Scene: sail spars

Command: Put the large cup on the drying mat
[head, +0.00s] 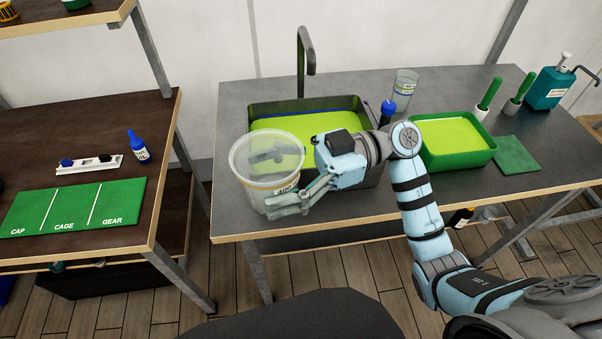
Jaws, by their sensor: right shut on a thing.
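The large cup (256,172), clear with a wide rim and a label, is upright at the front left of the sink counter. My right gripper (280,180) reaches it from the right and is shut on it; one finger shows along its lower front side. I cannot tell whether the cup's base touches the counter. A plain green mat (517,155), which looks like the drying mat, lies flat at the counter's right and is bare. My left gripper is not in view.
The sink (262,110) with yellow-green contents is behind the cup. A green tub (451,147), a smaller clear cup (405,85), a blue-capped bottle (387,112), green-handled brushes (489,95) and a teal jug (546,90) stand on the counter. A labelled green mat (75,207) lies on the left table.

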